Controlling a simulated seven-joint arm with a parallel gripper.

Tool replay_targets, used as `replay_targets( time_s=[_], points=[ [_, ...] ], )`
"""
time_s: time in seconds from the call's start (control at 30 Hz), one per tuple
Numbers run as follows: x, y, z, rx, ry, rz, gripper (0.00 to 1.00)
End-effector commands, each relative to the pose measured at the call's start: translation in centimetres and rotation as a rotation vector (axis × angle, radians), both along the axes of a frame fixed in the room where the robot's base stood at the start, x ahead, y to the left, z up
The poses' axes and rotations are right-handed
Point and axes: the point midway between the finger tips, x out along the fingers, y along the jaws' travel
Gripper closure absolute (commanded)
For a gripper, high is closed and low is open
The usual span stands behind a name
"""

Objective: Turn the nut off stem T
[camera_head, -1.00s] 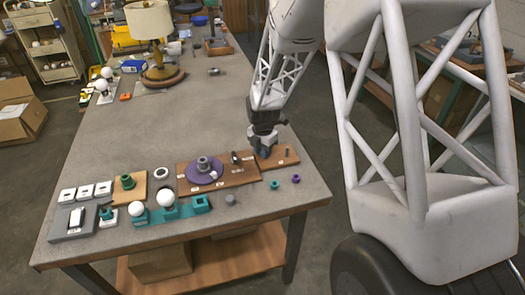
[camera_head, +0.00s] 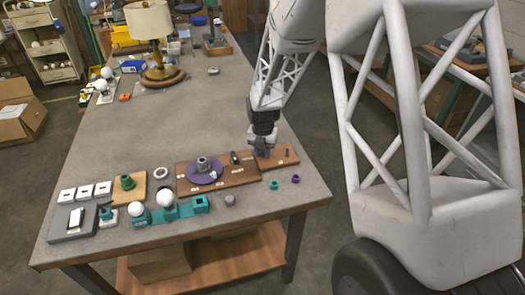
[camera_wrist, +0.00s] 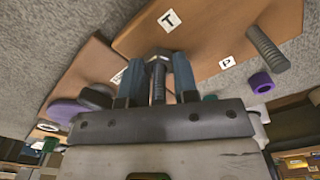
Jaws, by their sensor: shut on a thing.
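Stem T (camera_wrist: 157,88) is a grey threaded rod between my gripper's fingers in the wrist view, close to the white T label (camera_wrist: 169,20) on the brown board (camera_wrist: 210,25). A grey nut (camera_wrist: 158,56) is around the stem, between the fingertips. My gripper (camera_wrist: 158,62) is shut on the nut, with one blue-grey finger on each side. In the head view my gripper (camera_head: 262,153) is down at the small board (camera_head: 278,162) near the table's right edge. It hides the nut and stem T there.
Threaded stem P (camera_wrist: 267,48) stands bare on the same board beside my gripper, near a loose purple ring (camera_wrist: 261,83). Teal (camera_head: 274,185) and purple (camera_head: 295,179) rings lie in front of the board. A purple disc (camera_head: 201,170) is to the left. The table middle (camera_head: 160,125) is clear.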

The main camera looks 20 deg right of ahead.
Motion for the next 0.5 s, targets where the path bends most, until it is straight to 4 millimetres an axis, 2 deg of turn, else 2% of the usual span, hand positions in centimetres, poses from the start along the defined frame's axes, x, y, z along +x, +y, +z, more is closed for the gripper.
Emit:
replay_targets(
  time_s=[0.2, 0.5],
  points=[
    [0.06, -0.08, 0.13, 0.000, -0.002, 0.135, 1.00],
    [0.04, -0.08, 0.13, 0.000, -0.002, 0.162, 1.00]
  ],
)
